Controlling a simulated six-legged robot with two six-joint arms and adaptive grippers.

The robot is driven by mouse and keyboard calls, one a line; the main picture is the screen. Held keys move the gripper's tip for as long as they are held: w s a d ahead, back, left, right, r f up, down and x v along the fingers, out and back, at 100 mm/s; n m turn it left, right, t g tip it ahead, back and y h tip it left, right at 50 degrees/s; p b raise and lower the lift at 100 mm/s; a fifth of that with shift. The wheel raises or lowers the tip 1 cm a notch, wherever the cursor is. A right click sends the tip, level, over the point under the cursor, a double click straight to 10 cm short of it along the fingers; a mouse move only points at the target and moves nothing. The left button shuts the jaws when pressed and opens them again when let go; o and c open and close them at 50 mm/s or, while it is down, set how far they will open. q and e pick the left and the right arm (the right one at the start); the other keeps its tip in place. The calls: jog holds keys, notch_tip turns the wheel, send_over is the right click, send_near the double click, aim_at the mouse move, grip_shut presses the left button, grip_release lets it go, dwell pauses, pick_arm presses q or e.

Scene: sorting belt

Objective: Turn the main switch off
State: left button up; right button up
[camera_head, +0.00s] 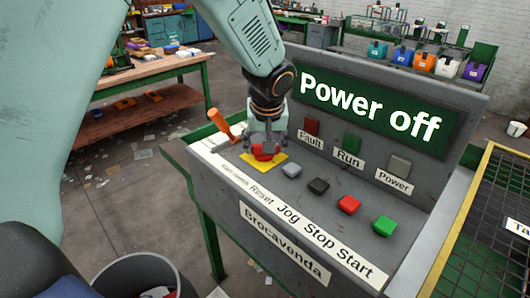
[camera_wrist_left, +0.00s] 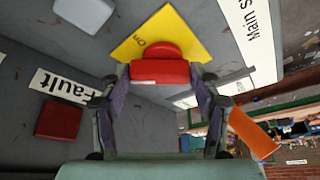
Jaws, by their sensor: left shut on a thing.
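The main switch is a red rotary knob (camera_head: 264,156) on a yellow plate (camera_head: 271,166) at the left of the grey panel (camera_head: 327,185). In the left wrist view the red knob (camera_wrist_left: 160,72) sits between my fingers, with "on" printed on the yellow plate (camera_wrist_left: 185,27). A label reading "Main s", cut off, stands beside the plate. My left gripper (camera_head: 263,151) points down from above and is shut on the knob; it also shows in the left wrist view (camera_wrist_left: 160,78). The display (camera_head: 370,107) reads "Power off". My right gripper is not in view.
An orange lever (camera_head: 221,126) stands close left of my left gripper. Reset, jog, stop and start buttons lie to the right, including red (camera_head: 349,204) and green (camera_head: 384,226). Fault (camera_head: 312,126), run and power lamps stand behind. A bin (camera_head: 141,272) is at the lower left.

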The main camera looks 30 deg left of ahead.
pick_arm(q)
jog(key=shift+w+d+f+n+y+b, duration=0.15)
jog(key=shift+n+y+b, duration=0.25)
jog(key=shift+n+b, duration=0.5)
jog(key=shift+n+g+b, duration=0.4)
jog(key=shift+n, duration=0.5)
jog(key=shift+n+y, duration=0.4)
jog(key=shift+n, duration=0.4)
jog(key=shift+w+r+n+g, duration=0.1)
jog(key=shift+r+n+g, duration=0.1)
jog(key=shift+n+g, duration=0.75)
jog(key=shift+n, duration=0.55)
jog(key=o, duration=1.1)
jog(key=shift+y, duration=0.3)
jog(key=shift+o, duration=0.2)
